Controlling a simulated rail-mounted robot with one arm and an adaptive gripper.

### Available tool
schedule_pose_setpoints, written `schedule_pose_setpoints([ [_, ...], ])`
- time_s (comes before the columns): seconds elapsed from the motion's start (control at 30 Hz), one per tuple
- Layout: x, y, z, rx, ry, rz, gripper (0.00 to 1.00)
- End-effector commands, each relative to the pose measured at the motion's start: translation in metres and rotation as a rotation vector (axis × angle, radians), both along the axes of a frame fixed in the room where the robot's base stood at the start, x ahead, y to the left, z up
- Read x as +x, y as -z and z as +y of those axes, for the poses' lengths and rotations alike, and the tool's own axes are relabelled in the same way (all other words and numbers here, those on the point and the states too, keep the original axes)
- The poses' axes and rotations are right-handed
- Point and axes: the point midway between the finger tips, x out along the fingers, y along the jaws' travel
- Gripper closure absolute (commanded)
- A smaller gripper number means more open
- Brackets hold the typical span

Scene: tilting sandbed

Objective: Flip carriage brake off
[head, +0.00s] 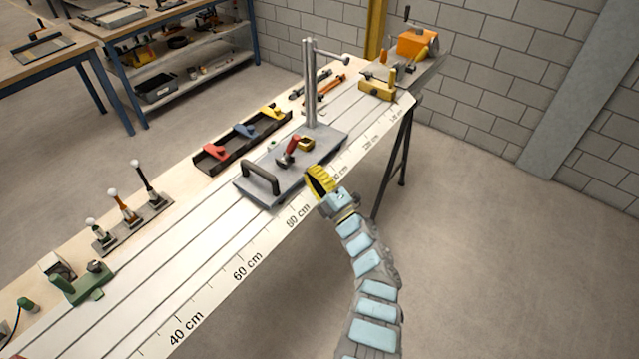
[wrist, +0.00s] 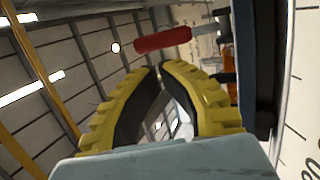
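The carriage (head: 265,190) is a grey plate on the grooved rail table, with a black handle at its near left end and a tall steel column. A red-handled lever (head: 291,146), which looks like the brake, stands tilted on the plate beside a small yellow block. In the wrist view the red grip (wrist: 163,40) lies nearly level beyond my fingertips, on a grey shaft. My gripper (head: 318,180) is at the plate's right edge, apart from the lever. In the wrist view its yellow fingers (wrist: 162,70) nearly meet at the tips, with nothing held.
A dark tray with red, blue and yellow pieces (head: 243,137) lies behind the carriage. Knobbed levers (head: 122,205) and a green clamp (head: 80,284) are to the left. A yellow fixture (head: 378,86) and an orange box (head: 417,43) are at the far end.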

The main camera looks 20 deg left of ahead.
Motion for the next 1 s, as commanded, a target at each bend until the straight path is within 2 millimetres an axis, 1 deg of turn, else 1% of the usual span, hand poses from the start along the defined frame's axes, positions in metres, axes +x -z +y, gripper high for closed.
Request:
schedule_pose_setpoints([
  [0.1, 0.008, -0.007, 0.010, 0.001, -0.001, -0.004, 1.00],
  [0.3, 0.018, -0.014, 0.028, 0.002, -0.003, -0.001, 1.00],
  [0.5, 0.027, -0.022, 0.041, 0.002, -0.002, -0.003, 1.00],
  [0.7, 0.031, -0.026, 0.049, 0.000, -0.001, 0.000, 1.00],
  [1.0, 0.033, -0.028, 0.050, 0.001, 0.000, -0.001, 1.00],
])
